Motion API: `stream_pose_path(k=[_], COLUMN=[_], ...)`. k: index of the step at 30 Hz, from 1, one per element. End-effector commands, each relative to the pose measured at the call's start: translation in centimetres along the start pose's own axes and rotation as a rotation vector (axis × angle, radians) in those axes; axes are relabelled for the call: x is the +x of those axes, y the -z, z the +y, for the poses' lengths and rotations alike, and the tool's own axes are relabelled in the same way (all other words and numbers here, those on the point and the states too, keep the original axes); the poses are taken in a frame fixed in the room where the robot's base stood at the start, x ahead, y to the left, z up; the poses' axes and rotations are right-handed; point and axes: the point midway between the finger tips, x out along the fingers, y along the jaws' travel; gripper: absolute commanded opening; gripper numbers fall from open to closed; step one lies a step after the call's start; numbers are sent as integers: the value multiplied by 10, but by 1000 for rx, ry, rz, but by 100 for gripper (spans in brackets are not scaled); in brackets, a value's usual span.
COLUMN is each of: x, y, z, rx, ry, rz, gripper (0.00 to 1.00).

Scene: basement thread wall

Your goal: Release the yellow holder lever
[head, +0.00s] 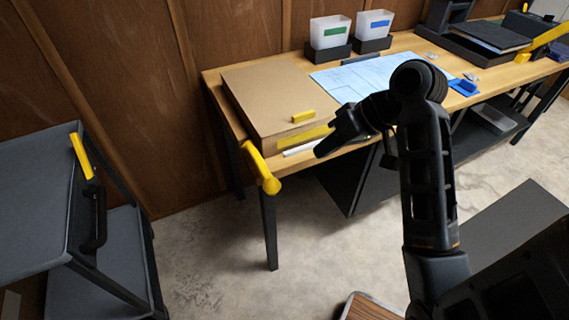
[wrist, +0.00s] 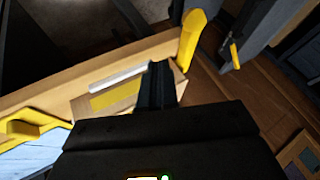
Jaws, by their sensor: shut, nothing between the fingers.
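A yellow lever (head: 262,168) with a rounded end is at the table's front left corner, slanting down past the edge. It also shows in the wrist view (wrist: 191,40), right of my fingertips. My gripper (head: 320,152) is shut and empty. It is in front of the cardboard box's front face, right of the lever and apart from it in the picture. In the wrist view, my closed fingers (wrist: 157,72) overlap the right part of the box front. I cannot tell the exact depth gap to the lever.
A cardboard box (head: 265,92) carries a small yellow block (head: 303,116). A grey cart (head: 40,190) with a yellow handle (head: 81,156) stands left. Another yellow bar (head: 540,42) is at the far right. White bins (head: 330,32) stand behind. Open floor lies between cart and table.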

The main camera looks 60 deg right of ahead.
Motion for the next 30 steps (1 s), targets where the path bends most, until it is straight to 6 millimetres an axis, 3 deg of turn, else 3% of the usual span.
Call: stream_pose_path(k=[6, 17, 23, 30], x=[-13, -11, 10, 53], y=[6, 6, 3, 3], z=[2, 2, 3, 1], rx=[-3, -3, -4, -3], ry=[18, 19, 19, 21], rz=[-20, -23, -24, -28], gripper=[0, 0, 0, 0])
